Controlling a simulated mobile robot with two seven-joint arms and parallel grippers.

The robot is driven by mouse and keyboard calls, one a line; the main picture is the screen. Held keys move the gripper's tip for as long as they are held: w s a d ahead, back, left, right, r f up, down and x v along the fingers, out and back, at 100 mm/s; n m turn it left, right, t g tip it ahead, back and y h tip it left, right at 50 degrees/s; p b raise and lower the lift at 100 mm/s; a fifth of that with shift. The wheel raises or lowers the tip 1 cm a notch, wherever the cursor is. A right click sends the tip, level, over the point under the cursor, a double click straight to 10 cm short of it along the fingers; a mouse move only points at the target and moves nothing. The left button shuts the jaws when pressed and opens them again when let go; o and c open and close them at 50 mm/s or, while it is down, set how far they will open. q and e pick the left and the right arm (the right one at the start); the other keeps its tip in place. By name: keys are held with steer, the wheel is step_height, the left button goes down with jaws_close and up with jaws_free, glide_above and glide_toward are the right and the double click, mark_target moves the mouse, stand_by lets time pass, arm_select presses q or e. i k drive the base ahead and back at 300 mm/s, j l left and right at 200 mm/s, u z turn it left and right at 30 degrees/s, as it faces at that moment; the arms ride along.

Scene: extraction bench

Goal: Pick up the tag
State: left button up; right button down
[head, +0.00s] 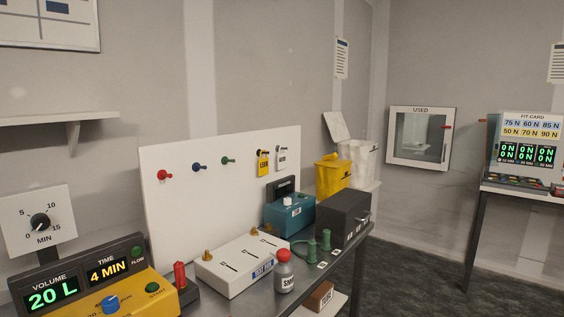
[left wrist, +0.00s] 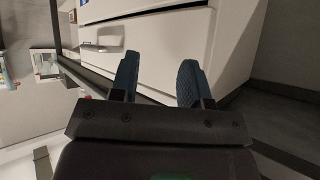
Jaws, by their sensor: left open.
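Two tags hang on the upright white panel (head: 220,200) in the head view. One is a yellow tag (head: 263,162) with dark lettering that seems to read LEAK. The other is a pale tag (head: 281,159) just to its right, its lettering too small to read. In the left wrist view my left gripper (left wrist: 157,80) is open, with blue fingers apart and nothing seen between them. It faces a white cabinet with drawers (left wrist: 180,40), and no tag shows there. Neither gripper shows in the head view.
Red, blue and green pegs line the panel. Yellow and white bins stand beyond the bench.

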mark_target(263, 163)
steer(key=l+u, duration=0.1)
steer(key=u, duration=0.35)
steer(key=i+l+u, duration=0.1)
steer(key=u, duration=0.4)
steer(key=l+u, duration=0.25)
steer(key=u, duration=0.2)
steer(key=l+u, duration=0.55)
steer(key=l, duration=0.25)
steer(key=k+l+u, duration=0.1)
steer(key=l, duration=0.3)
steer(key=k+l+u, duration=0.1)
steer(key=l, duration=0.35)
steer(key=k, duration=0.05)
